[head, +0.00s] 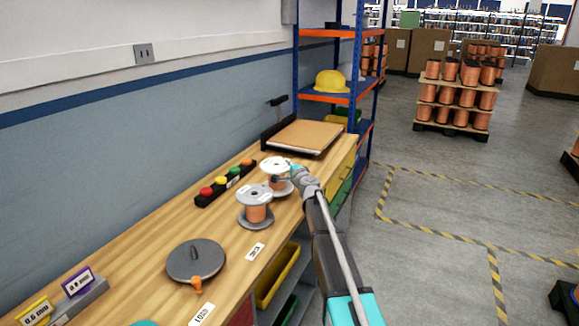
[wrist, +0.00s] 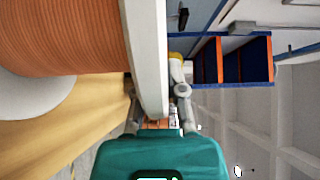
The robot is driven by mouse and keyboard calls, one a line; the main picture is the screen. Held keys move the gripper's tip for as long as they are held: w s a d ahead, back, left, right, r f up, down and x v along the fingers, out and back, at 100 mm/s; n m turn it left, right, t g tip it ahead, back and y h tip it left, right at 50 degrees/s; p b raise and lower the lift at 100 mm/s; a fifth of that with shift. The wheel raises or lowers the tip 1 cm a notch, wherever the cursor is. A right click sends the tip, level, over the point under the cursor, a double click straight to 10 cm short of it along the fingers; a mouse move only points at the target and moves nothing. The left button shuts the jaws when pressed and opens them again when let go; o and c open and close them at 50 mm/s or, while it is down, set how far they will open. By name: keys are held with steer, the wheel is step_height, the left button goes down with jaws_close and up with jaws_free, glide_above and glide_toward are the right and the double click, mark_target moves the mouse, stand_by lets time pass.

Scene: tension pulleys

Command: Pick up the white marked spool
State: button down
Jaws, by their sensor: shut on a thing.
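The white marked spool (head: 276,165) stands upright on the wooden bench in the head view, with a white top, copper winding and a grey lower flange. My gripper (head: 289,172) is at its right side, at the height of the top flange. In the wrist view the spool (wrist: 70,35) fills the upper left, and its pale flange runs between the two fingers of my gripper (wrist: 157,92). The gripper is shut on that flange rim. The fingertips are partly hidden in the head view. Whether the spool's base touches the bench I cannot tell.
A second copper spool (head: 257,213) with grey flanges stands close in front. A dark round disc (head: 195,260) lies nearer on the bench. A button strip (head: 226,184) is to the left, and a board with a lever (head: 303,137) is behind. Shelving (head: 325,95) stands at the bench's far end.

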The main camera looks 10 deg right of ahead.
steer(key=shift+r+p, duration=3.2)
steer(key=shift+r, duration=0.35)
steer(key=shift+a, duration=0.1)
